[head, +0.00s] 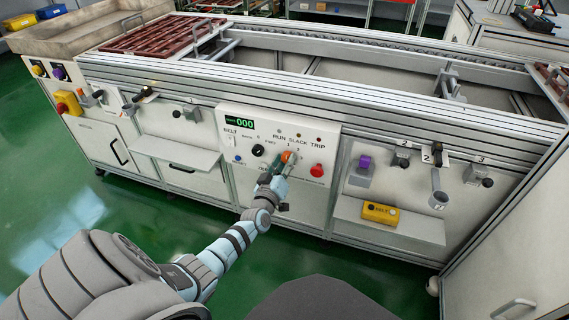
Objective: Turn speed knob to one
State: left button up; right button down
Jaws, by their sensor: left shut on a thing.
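The speed knob (288,156) is a small orange knob on the white control panel (322,148), below the RUN, SLACK and TRIP labels. The digits 1 and 2 show close above it. My left gripper (280,170) reaches up to the panel from below and is shut on the orange knob, partly covering it and the labels beneath. Which way the knob points is too small to tell. A green display (240,123) on the panel reads 000. My right gripper is not in view.
A black knob (258,150) sits just left of my gripper and a red button (317,171) just right. A yellow box (380,213) stands on a shelf (415,228) to the right. Green floor (75,205) lies open in front.

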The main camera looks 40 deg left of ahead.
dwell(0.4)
pick_arm(q)
jog(key=o, duration=1.1)
jog(key=shift+o, duration=0.2)
jog(key=v, duration=1.2)
